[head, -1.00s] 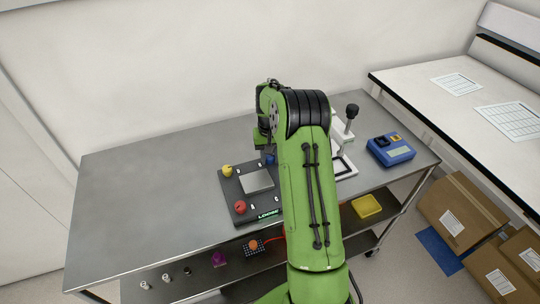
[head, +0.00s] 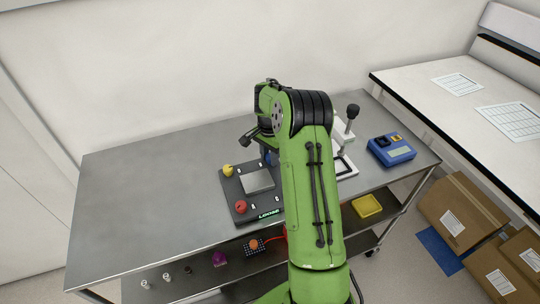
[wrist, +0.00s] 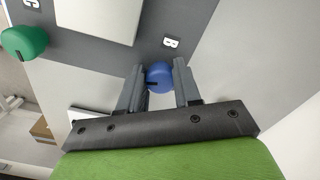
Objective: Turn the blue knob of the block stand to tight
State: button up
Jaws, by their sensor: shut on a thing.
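The block stand (head: 236,188) is a dark plate on the steel table with a pale square block in its middle. Its yellow knob (head: 228,170) and red knob (head: 240,206) show in the head view; the word LOOSE is at its front edge. The blue knob (wrist: 159,76) sits between the fingers of my gripper (wrist: 160,85) in the wrist view, with a dark mark on its side. My gripper is shut on it. In the head view my arm hides most of the blue knob. A green knob (wrist: 24,42) shows in the wrist view.
A blue device (head: 391,150) and a white stand with a black knob (head: 352,111) are to the right of my arm. A yellow tray (head: 367,206) is on the lower shelf. The table's left side is clear.

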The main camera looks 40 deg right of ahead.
aim_at(269, 155)
jog(key=m+b, duration=0.1)
jog(key=m, duration=0.5)
jog(key=shift+w, duration=0.15)
jog(key=m+b, duration=0.1)
jog(key=m, duration=0.5)
jog(key=shift+d+b, duration=0.1)
jog(key=shift+b, duration=0.25)
jog(key=o, duration=1.1)
jog(key=shift+c, duration=0.2)
notch_tip(269, 155, up, 16)
jog(key=p, duration=0.5)
